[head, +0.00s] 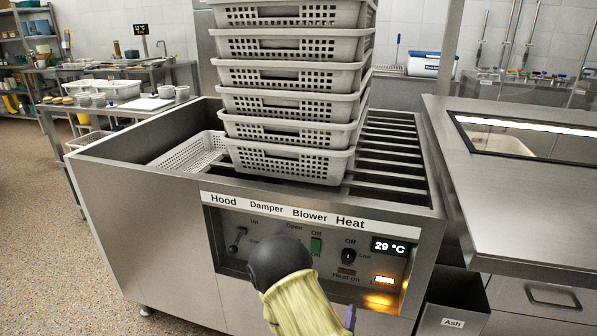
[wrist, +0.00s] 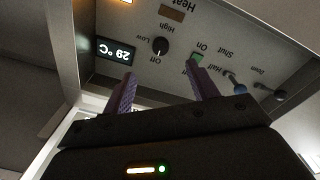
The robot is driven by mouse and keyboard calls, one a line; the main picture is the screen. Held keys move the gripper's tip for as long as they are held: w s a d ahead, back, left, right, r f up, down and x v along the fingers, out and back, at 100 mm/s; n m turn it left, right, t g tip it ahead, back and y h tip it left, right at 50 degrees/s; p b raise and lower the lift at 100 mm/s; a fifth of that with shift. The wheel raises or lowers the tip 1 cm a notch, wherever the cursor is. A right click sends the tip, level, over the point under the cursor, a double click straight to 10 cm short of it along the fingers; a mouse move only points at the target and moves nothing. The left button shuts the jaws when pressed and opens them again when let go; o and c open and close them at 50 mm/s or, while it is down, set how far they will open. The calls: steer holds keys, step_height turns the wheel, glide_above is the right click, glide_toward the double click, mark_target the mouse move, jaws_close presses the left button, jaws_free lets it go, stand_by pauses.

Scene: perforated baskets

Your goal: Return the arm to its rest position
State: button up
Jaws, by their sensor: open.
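My gripper (wrist: 162,73) is open and empty in the wrist view, its two purple fingers apart in front of the control panel. The wrist view shows the panel upside down, with the black heat knob (wrist: 160,46) between and beyond the fingertips. In the head view my arm, with a black rounded joint and yellow sleeve, covers the lower middle of the panel (head: 228,262). Only a bit of a purple finger (head: 350,318) shows there; the rest of the gripper is hidden. Whether the fingers touch the panel cannot be told.
A stack of grey perforated baskets (head: 290,104) stands on the slatted steel unit (head: 130,222) behind the panel. The display (head: 390,246) reads 29 °C, and an orange lamp glows below. A steel counter (head: 510,215) stands close on the right. Open floor (head: 40,225) lies left.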

steer(key=s+d+r+m+g+y+p, duration=0.1)
steer(key=s+d+r+g+y, duration=0.15)
steer(key=s+r+g, duration=0.35)
steer(key=s+d+r+m+g+y, duration=0.2)
steer(key=s+r+g+y, duration=0.2)
steer(key=s+g, duration=0.45)
step_height(320, 180, up, 36)
steer(key=p, duration=3.7)
steer(key=shift+w+r, duration=0.15)
steer(key=shift+w, duration=0.15)
steer(key=shift+h, duration=0.25)
